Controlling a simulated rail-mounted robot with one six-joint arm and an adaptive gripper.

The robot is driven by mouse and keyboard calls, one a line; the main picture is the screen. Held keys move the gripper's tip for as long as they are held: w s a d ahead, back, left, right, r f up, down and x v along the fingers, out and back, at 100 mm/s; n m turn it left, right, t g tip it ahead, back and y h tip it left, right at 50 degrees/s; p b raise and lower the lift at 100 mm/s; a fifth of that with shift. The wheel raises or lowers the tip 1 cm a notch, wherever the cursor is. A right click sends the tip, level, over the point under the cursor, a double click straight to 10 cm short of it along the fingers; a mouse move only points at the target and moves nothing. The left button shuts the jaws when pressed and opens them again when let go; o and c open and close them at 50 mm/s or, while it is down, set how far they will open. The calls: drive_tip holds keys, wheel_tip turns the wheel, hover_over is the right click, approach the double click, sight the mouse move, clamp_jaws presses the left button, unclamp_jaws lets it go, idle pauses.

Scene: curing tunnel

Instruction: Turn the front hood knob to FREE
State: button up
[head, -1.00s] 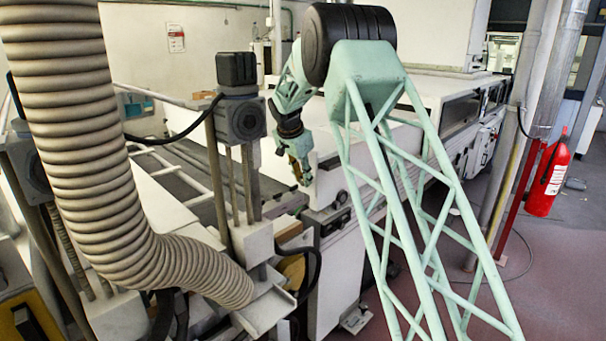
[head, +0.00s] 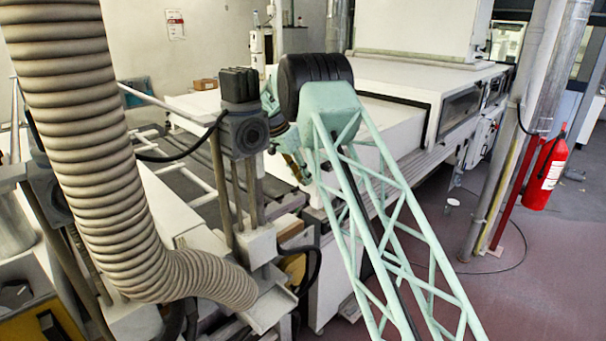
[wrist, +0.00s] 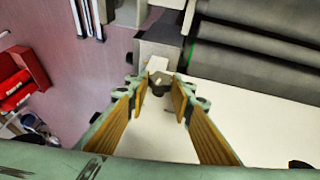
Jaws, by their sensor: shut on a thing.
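A small dark knob (wrist: 159,83) shows in the wrist view at the tips of my gripper (wrist: 159,90), on the white hood panel (wrist: 155,135). My gripper's two fingers, with ribbed orange-brown inner pads, are shut on the knob from both sides. The knob's marking and the FREE position cannot be read. In the head view my gripper (head: 299,168) is low beside the white hood (head: 350,130), mostly behind my own green lattice arm. The knob is hidden there.
A ribbed hose (head: 95,150) and a post with a dark motor block (head: 242,120) stand left of my arm. Dark rollers (wrist: 250,50) lie beside the panel in the wrist view. A red extinguisher (head: 546,172) hangs at right, with open floor in front.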

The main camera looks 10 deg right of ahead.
drive_tip(key=shift+p, duration=0.4)
idle(0.3)
drive_tip(key=o, duration=0.9)
drive_tip(key=shift+c, duration=0.2)
drive_tip(key=shift+r, duration=0.1)
drive_tip(key=shift+r, duration=4.9)
